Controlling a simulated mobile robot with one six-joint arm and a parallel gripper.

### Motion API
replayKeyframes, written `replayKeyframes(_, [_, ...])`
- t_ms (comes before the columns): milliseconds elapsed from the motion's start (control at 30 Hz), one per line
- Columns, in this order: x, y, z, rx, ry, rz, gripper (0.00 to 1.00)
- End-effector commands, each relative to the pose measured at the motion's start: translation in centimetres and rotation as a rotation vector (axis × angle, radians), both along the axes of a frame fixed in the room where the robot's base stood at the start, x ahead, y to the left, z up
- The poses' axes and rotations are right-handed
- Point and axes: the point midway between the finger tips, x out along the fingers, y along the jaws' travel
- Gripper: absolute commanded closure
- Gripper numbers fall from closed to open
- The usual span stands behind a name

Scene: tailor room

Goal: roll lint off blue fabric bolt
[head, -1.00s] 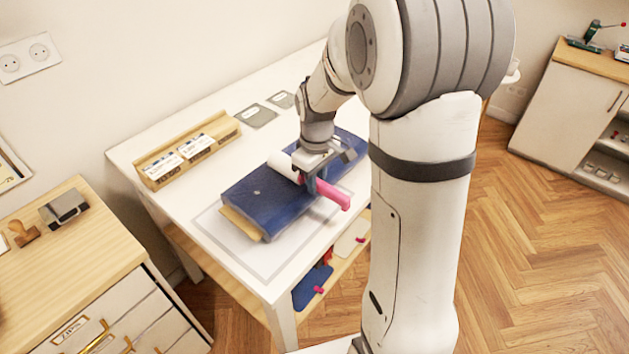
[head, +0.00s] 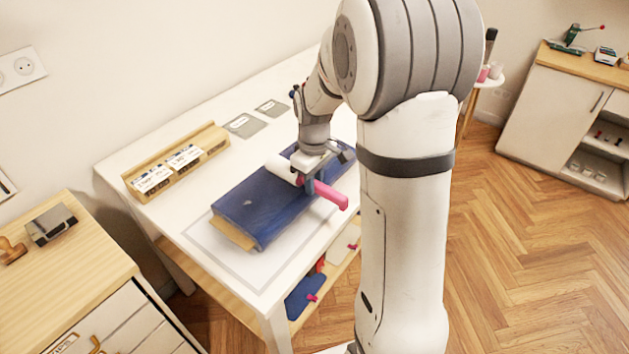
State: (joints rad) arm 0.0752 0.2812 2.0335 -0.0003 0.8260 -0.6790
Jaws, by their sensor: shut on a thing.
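The blue fabric bolt (head: 262,205) lies flat on the white table (head: 130,172), partly over a grey outlined rectangle. A small pale spot (head: 248,203) shows on its top near the left end. The lint roller has a white roll (head: 281,167) and a pink handle (head: 330,195). My gripper (head: 312,180) is shut on the lint roller, over the middle to right part of the bolt. The roll appears at the bolt's top surface; I cannot tell if it touches. My arm hides the bolt's far right end.
A wooden holder (head: 205,136) with white labelled cards stands at the table's back left. Two grey patches (head: 245,125) lie behind the bolt. A wooden cabinet (head: 75,240) stands at left. Blue and pale swatches (head: 305,297) with pink tabs sit below the tabletop.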

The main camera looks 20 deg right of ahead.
Motion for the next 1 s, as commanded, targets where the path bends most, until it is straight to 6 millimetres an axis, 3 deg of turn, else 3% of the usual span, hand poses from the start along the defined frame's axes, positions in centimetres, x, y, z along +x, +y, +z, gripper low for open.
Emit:
replayKeyframes(600, [1.6, -2.4, 0.1, -0.001, 0.004, -0.001, 1.0])
replayKeyframes(1000, [1.7, -2.6, 0.1, -0.001, 0.004, 0.0, 1.0])
